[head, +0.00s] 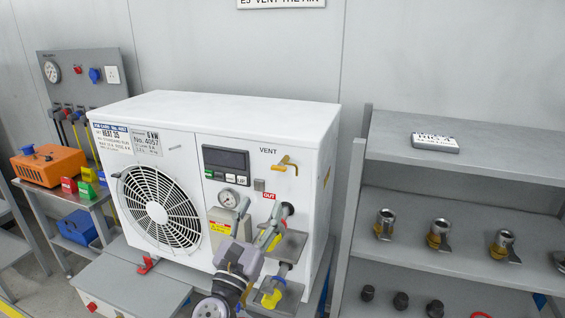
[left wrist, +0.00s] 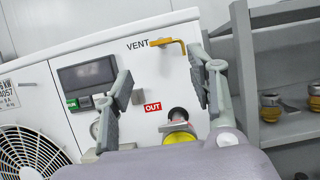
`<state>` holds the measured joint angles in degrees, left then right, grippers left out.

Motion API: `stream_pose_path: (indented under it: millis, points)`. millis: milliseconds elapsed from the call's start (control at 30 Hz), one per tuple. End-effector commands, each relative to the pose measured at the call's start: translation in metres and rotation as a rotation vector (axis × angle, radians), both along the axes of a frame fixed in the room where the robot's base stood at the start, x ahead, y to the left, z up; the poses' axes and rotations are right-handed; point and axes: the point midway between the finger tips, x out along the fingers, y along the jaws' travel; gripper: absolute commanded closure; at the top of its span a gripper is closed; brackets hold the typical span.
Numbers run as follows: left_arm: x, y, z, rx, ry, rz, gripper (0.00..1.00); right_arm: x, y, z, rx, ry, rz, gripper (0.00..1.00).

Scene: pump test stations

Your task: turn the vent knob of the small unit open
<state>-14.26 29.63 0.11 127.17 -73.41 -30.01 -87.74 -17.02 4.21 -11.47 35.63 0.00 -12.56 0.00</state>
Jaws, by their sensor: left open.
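The small unit (head: 265,118) is a white box with a fan grille at its left, standing on a grey bench. Its vent knob (head: 287,163) is a yellow lever at the upper right of the front panel, beside the word VENT. The knob also shows in the left wrist view (left wrist: 170,42), its handle pointing sideways with a bent end. My left gripper (head: 256,222) is open and empty in front of the panel, below the knob. In the left wrist view its fingers (left wrist: 160,75) stand apart, with the knob beyond and above the gap. My right gripper is not in view.
Below the knob are a red OUT label (head: 269,196), a round gauge (head: 229,200) and a dark outlet with small grey shelves (head: 290,246). A shelf rack (head: 450,170) with metal couplings stands close at the right. An orange case (head: 50,166) sits at the left.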

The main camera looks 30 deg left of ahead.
Motion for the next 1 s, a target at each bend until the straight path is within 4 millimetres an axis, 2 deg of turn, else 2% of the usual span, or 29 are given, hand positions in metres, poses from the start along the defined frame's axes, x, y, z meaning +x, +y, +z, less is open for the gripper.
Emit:
stream_pose_path:
  millis: [33, 300, 500, 700, 1000]
  points:
    - [0.011, 0.003, 0.012, 0.001, -0.003, 0.001, 0.48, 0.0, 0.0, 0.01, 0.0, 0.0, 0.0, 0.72]
    - [0.065, 0.016, 0.033, -0.002, -0.002, 0.0, 0.48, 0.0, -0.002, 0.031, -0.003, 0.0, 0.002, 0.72]
    - [0.096, 0.023, 0.043, -0.002, 0.0, 0.0, 0.48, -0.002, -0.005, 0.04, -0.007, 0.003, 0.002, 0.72]
    - [0.111, 0.027, 0.048, -0.004, 0.001, 0.0, 0.48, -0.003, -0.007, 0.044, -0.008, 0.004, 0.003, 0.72]
    - [0.113, 0.027, 0.048, -0.003, 0.001, -0.001, 0.48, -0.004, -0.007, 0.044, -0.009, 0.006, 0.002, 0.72]
